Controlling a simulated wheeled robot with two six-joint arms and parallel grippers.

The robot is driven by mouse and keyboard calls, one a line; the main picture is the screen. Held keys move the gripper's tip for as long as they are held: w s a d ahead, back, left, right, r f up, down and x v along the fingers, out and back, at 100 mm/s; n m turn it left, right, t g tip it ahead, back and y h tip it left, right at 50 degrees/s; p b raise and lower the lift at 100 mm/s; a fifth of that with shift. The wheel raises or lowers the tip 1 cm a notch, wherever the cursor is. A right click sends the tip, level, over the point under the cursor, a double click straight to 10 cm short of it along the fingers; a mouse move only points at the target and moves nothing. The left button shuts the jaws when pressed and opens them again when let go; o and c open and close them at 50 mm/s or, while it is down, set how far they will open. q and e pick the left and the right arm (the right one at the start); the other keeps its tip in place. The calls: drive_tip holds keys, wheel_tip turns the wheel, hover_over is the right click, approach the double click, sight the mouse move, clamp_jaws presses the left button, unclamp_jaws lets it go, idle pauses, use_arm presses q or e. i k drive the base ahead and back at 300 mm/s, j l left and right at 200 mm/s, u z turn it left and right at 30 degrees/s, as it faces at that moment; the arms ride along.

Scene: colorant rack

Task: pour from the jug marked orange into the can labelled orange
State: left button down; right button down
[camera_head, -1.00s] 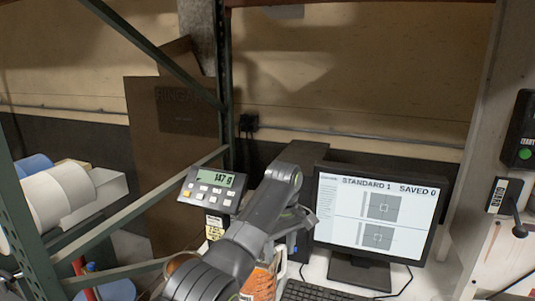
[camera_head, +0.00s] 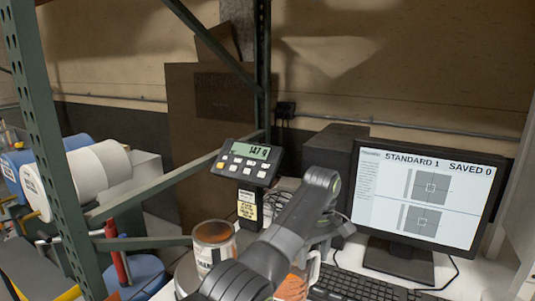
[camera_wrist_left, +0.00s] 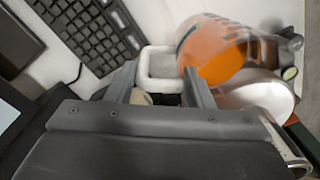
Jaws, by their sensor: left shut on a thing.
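The jug marked orange (camera_head: 292,286) shows at the bottom of the head view, with orange colour on its side; my left arm partly covers it. In the left wrist view the orange jug (camera_wrist_left: 214,60) lies to the right of the fingers, blurred. My left gripper (camera_wrist_left: 160,84) is shut on its white handle (camera_wrist_left: 158,62). A can (camera_head: 213,243) with a partly hidden label stands left of my arm, with brown-orange around its top. A silver-white can surface (camera_wrist_left: 262,98) shows close beside the jug in the wrist view. My right gripper is out of view.
A scale display (camera_head: 246,163) stands behind the can, reading about 147.9. A monitor (camera_head: 428,201) and keyboard (camera_head: 360,285) are at the right. A green rack post (camera_head: 45,150) and white and blue containers (camera_head: 95,172) are at the left.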

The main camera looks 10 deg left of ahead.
sight(214, 240)
drive_tip(key=k+j+z, duration=0.2)
drive_tip(key=j+z, duration=0.2)
drive_tip(key=k+j+z, duration=0.2)
drive_tip(key=j+z, duration=0.2)
